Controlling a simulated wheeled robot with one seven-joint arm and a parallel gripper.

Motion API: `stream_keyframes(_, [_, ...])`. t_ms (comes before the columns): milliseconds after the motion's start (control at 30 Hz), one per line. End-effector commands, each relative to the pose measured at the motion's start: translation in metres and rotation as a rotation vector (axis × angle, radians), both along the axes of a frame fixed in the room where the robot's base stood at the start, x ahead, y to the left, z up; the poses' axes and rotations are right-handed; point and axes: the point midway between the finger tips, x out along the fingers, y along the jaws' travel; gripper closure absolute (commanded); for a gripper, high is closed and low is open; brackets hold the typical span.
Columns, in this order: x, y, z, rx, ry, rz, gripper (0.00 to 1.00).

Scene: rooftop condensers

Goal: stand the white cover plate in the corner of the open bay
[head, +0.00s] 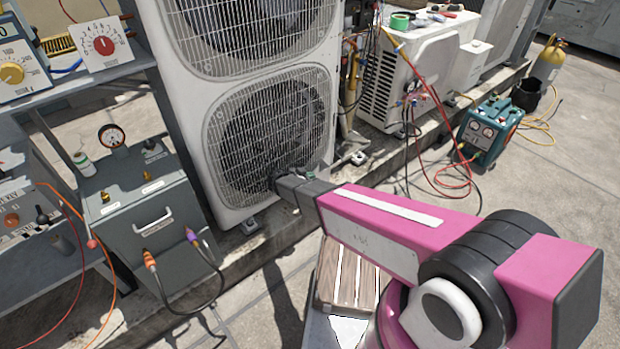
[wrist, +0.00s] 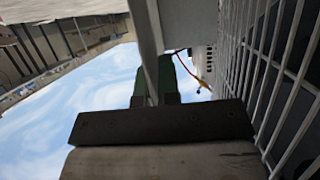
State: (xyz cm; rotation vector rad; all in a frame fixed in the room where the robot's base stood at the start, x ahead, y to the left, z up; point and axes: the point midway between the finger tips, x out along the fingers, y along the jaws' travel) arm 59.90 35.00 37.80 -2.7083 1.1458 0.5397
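My gripper (wrist: 155,80) shows in the wrist view as two dark green fingers beyond a dark bar. A thin pale strip runs up between the fingers. I cannot tell whether it is the edge of the white cover plate held between them or something behind. In the head view the end of my arm reaches the front of the tall condenser (head: 215,185), low by its lower fan grille; the fingertips are not clear there. I cannot make out the white cover plate or the open bay for certain in either view.
The condenser's wire grille (wrist: 265,75) is close on the right of the wrist view. A smaller white unit (head: 410,85) and a teal machine (head: 487,130) with hoses are at right. Slatted wood (head: 345,275) lies below my arm.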

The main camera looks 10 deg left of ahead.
Motion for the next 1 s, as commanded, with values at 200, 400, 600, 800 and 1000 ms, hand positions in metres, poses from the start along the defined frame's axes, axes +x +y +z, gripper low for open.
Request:
stream_keyframes(200, [0.000, 0.000, 0.001, -0.002, -0.002, 0.000, 1.00])
stream_keyframes(400, [0.000, 0.000, -0.001, 0.000, 0.000, 0.000, 0.71])
stream_keyframes(600, [0.000, 0.000, -0.001, 0.000, 0.000, 0.000, 0.71])
stream_keyframes(800, [-0.007, 0.007, 0.002, 0.001, -0.001, 0.002, 0.71])
stream_keyframes(1000, [-0.029, 0.033, 0.017, 0.001, -0.001, 0.002, 0.71])
